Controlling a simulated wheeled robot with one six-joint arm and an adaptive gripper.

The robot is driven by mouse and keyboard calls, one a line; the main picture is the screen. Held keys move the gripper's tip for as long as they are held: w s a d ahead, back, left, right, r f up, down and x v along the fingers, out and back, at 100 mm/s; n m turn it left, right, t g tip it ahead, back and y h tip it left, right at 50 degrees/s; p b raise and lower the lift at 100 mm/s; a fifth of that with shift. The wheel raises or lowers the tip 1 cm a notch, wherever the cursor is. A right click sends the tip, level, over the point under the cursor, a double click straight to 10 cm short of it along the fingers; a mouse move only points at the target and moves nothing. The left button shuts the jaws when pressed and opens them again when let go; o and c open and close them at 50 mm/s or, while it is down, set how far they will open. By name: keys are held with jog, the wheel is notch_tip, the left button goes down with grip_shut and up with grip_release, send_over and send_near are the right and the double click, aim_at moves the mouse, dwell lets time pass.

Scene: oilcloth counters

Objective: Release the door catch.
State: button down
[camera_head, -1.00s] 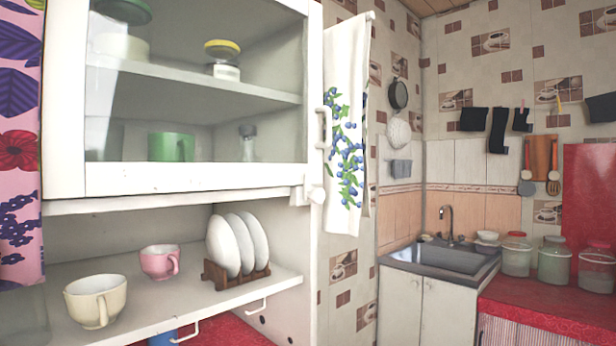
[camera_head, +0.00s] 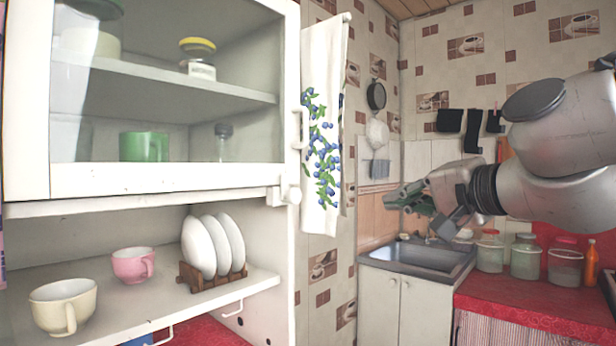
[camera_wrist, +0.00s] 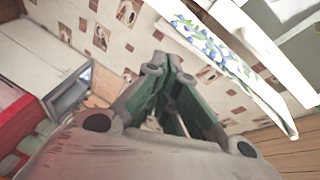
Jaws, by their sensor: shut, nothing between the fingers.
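The white cabinet's glass door (camera_head: 165,95) is closed, with a white handle (camera_head: 301,128) at its right edge. A small white catch (camera_head: 291,195) sits at the door's lower right corner, on the cabinet frame. My gripper (camera_head: 390,200) is right of the cabinet, in front of the sink, apart from the catch and pointing left. It is shut and empty. The wrist view shows its green-grey fingers (camera_wrist: 166,62) together at the tips, with part of the cabinet at upper right. The catch cannot be made out in the wrist view.
A white towel with blue berries (camera_head: 322,150) hangs just right of the door. On the open shelf (camera_head: 190,312) stand a cream cup (camera_head: 62,303), a pink cup (camera_head: 131,266) and plates in a rack (camera_head: 205,278). The sink (camera_head: 425,258) and glass jars (camera_head: 526,258) are at right.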

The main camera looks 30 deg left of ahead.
aim_at(297, 175)
jog(key=s+a+r+m+y, duration=0.1)
jog(key=s+a+r+m, duration=0.2)
jog(key=s+a, duration=0.3)
jog(key=a, duration=0.3)
jog(key=shift+s+a+r+t+y, duration=0.2)
jog(key=shift+t+y, duration=0.1)
jog(key=shift+t, duration=0.1)
jog(key=shift+w, duration=0.1)
jog(key=x, duration=1)
